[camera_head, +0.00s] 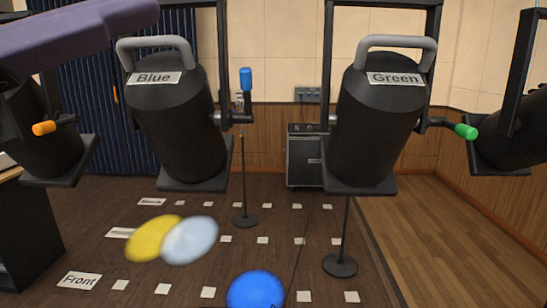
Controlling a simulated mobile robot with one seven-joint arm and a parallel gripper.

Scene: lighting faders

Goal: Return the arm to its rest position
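A purple link of my arm (75,35) crosses the top left corner, in front of the leftmost lamp's upper part. My gripper is out of view, so its fingers do not show. Two black stage lamps hang in the middle: the Blue lamp (180,120), with a blue lever (246,79) pointing up, and the Green lamp (372,125), with a green lever (466,131) pointing right and slightly down. A third lamp (35,130) with an orange lever (44,128) is at the left, partly hidden.
Another black lamp (515,130) is cut off at the right edge. Yellow (150,238), pale blue (190,240) and blue (256,290) light spots lie on the dark floor, among white markers and a Front label (80,281). Two microphone stands (245,180) (342,264) and an amplifier (303,160) stand behind.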

